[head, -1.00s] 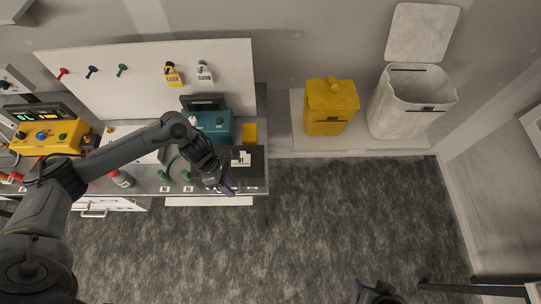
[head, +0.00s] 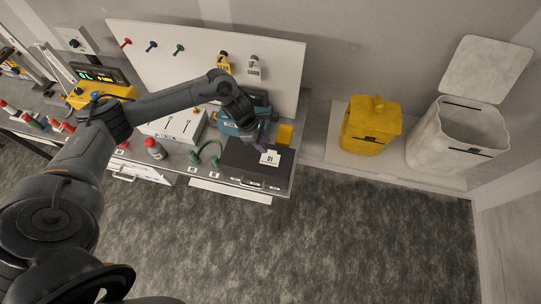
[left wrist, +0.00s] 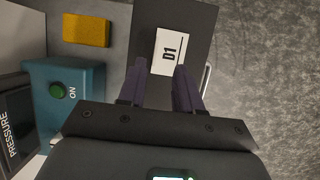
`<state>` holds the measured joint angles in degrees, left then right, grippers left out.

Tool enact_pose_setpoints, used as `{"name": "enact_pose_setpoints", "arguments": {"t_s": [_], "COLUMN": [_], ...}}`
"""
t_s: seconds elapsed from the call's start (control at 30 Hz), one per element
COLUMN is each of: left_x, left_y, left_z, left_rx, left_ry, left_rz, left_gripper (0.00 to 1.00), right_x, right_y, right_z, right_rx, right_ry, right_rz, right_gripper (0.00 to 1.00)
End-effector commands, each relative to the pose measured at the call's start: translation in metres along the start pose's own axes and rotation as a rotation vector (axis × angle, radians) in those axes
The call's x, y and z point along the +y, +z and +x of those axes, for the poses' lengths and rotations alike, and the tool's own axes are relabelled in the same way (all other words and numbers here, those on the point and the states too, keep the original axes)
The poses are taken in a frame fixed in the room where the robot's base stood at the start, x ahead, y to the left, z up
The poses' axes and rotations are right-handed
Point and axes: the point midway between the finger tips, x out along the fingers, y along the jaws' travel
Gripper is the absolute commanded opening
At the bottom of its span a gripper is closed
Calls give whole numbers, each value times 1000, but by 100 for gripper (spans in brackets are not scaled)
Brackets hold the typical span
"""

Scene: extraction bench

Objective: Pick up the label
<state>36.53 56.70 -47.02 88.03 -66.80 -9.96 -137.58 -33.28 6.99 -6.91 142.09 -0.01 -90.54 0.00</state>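The label is a white card marked D1 (head: 270,157). It lies flat on a dark flat-topped case (head: 240,157) at the right end of the bench. In the left wrist view the label (left wrist: 171,48) lies just beyond my fingertips. My left gripper (head: 262,145) points down over the case, close to the label. Its two purple fingers (left wrist: 160,72) are apart with nothing between them. The height of the fingertips above the label is hard to tell. My right gripper is not in view.
A teal box with a green ON button (left wrist: 62,95) and a yellow block (left wrist: 86,30) stand beside the case.

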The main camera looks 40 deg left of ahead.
Motion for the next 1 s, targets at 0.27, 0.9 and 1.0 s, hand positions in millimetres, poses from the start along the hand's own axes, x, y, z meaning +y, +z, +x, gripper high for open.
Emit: {"name": "enact_pose_setpoints", "arguments": {"t_s": [0.27, 0.9, 1.0], "left_x": [5, 7, 7], "left_y": [4, 3, 3], "left_z": [23, 51, 51], "left_rx": [1, 1, 1], "left_ry": [-3, 0, 0], "left_rz": [-4, 0, 0], "left_gripper": [34, 19, 3], "right_x": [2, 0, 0], "right_y": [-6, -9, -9], "right_z": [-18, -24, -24], "right_rx": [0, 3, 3], "right_ry": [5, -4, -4], "right_rz": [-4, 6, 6], "right_gripper": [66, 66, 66]}}
